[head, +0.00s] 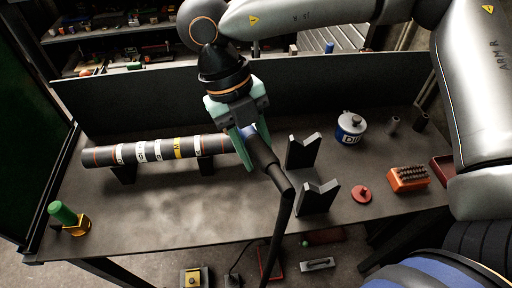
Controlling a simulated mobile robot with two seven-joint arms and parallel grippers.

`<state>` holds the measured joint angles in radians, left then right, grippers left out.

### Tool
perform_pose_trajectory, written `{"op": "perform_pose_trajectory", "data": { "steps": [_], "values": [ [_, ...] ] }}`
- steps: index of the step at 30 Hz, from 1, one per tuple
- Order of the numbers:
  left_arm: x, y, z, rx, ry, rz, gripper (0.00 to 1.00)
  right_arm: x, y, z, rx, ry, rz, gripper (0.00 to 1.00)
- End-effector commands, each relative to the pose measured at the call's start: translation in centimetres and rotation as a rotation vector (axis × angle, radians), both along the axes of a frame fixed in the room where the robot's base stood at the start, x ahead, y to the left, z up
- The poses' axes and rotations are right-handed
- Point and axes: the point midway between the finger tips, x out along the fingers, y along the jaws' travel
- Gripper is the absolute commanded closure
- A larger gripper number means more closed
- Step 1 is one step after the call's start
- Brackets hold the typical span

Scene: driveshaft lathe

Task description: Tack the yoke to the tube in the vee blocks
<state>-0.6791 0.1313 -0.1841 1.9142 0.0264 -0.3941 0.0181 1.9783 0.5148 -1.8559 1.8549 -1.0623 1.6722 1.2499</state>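A dark tube (100,157) with white, yellow and orange bands lies level across two black vee blocks (124,173) on the left half of the bench. My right gripper (246,152), with teal fingers, hangs at the tube's right end. It is shut on a torch (262,153) with a blue part and a dark body, whose black cable (287,215) runs down past the bench's front edge. The gripper and torch cover the tube's right end, so I cannot make out the yoke or whether it touches the tube. My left gripper is out of view.
Two empty vee blocks (317,197) stand right of the torch. A labelled pot (351,127), a red knobbed piece (361,193) and an orange block of bits (408,178) are farther right. A green-topped item (63,213) stands front left. The bench (170,215) before the tube is clear.

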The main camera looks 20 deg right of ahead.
Motion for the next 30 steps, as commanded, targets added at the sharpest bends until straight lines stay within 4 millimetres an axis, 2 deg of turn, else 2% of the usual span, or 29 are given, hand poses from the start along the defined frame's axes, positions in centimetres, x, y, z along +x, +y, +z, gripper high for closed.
{"op": "perform_pose_trajectory", "data": {
  "steps": [30],
  "values": [
    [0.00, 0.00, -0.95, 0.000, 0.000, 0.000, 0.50, 0.02, 0.02, -0.92, 0.001, -0.001, -0.001, 1.00]
  ]
}}
